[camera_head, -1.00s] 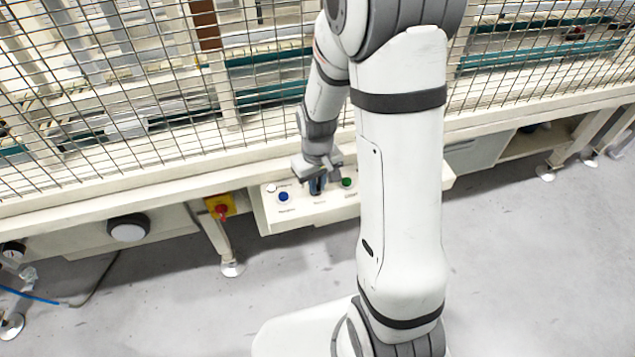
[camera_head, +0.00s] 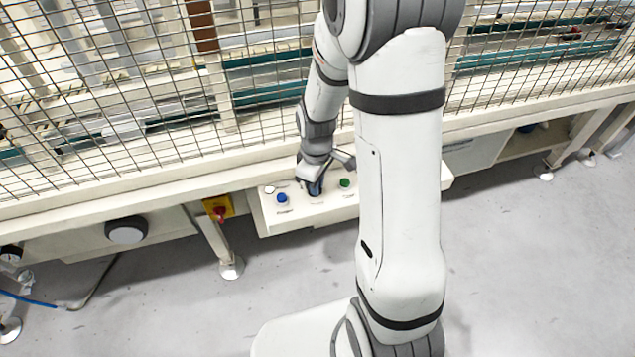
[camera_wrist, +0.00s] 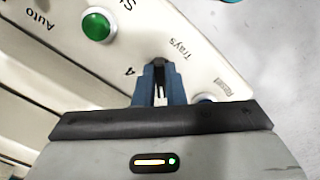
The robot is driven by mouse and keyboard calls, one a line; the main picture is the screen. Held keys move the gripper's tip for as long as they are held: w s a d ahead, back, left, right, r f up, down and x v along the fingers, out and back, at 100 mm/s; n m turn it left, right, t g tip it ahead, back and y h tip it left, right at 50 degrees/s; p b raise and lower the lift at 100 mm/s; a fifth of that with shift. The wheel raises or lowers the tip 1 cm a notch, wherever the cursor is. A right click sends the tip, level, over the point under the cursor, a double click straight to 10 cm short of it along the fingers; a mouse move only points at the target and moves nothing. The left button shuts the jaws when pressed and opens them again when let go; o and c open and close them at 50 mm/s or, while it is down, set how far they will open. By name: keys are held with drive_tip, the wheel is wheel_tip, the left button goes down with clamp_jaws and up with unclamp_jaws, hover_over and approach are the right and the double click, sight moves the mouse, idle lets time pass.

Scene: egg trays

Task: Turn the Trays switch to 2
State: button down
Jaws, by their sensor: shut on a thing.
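The Trays switch is a small dark knob (camera_wrist: 158,63) on the cream control panel (camera_head: 335,213). In the wrist view the printed word "Trays" and a "4" show beside it. My gripper (camera_wrist: 158,84) has its blue fingers closed around the knob, covering most of it. In the head view my gripper (camera_head: 316,188) is down at the panel between the blue and green buttons, and the knob is hidden. Which number the switch points at cannot be read.
A green button (camera_head: 345,183) is right of my gripper, and a blue button (camera_head: 282,198) and a white one (camera_head: 269,189) are left. A red emergency knob (camera_head: 219,211) on yellow sits further left. Wire mesh (camera_head: 110,100) rises behind the panel.

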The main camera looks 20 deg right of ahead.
idle(0.3)
drive_tip(key=c, duration=1.5)
unclamp_jaws()
wheel_tip(320, 180, up, 8)
drive_tip(key=shift+f+p, duration=0.1)
drive_tip(key=shift+p, duration=0.55)
drive_tip(key=shift+r, duration=0.2)
drive_tip(key=s+r+m+t+p, duration=0.1)
drive_tip(key=s+r+m+p, duration=0.3)
drive_tip(key=s+r, duration=0.3)
drive_tip(key=s+r+m+t+p, duration=0.1)
drive_tip(key=s+r+m+p, duration=0.4)
drive_tip(key=r, duration=0.9)
drive_tip(key=shift+s+r+t, duration=0.25)
drive_tip(key=shift+s+t, duration=0.05)
drive_tip(key=shift+s, duration=0.8)
